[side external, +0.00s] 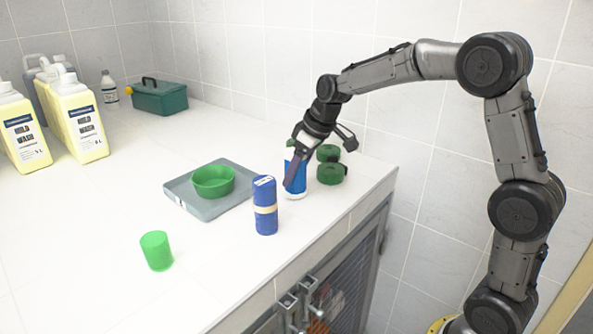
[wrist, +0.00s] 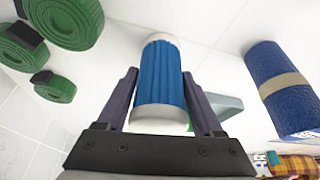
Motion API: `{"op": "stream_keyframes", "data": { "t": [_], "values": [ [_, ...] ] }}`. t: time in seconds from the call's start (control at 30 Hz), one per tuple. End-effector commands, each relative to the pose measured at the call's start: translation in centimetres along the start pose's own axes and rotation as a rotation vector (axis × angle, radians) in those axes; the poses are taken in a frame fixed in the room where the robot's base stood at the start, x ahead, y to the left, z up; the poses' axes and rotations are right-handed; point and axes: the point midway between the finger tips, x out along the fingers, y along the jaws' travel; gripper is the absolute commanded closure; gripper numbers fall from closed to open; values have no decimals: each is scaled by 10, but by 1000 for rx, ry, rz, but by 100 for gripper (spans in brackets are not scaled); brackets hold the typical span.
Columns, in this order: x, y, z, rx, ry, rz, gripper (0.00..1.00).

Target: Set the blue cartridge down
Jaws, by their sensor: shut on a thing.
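The blue cartridge (wrist: 160,80) is a ribbed blue cylinder with white ends. In the wrist view it sits between the two fingers of my gripper (wrist: 160,100), which is shut on it. In the side view the cartridge (side external: 298,182) is upright near the counter's right edge, partly hidden behind my gripper (side external: 293,172). Its white lower end is at or close to the counter top; I cannot tell whether it touches.
A blue roll with a tan band (side external: 265,207) stands close by. Green strap rolls (side external: 331,173) lie to the right. A grey tray (side external: 180,191) holds a green bowl (side external: 213,180). A green cup (side external: 156,250) stands front left. Yellow jugs (side external: 82,122) stand at the back left.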

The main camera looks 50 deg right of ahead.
Motion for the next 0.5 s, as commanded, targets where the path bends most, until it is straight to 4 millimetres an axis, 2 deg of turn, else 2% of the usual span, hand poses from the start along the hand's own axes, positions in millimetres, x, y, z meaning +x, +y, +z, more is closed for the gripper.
{"op": "stream_keyframes", "data": {
  "t": [0.3, 0.33, 0.47, 0.5],
  "values": [
    [2, 0, 1, 0, 0, 0, 93],
    [3, 0, 2, 0, -1, 0, 28],
    [2, 0, 1, 0, -1, 0, 5],
    [2, 0, 1, 0, -1, 0, 2]
  ]
}}
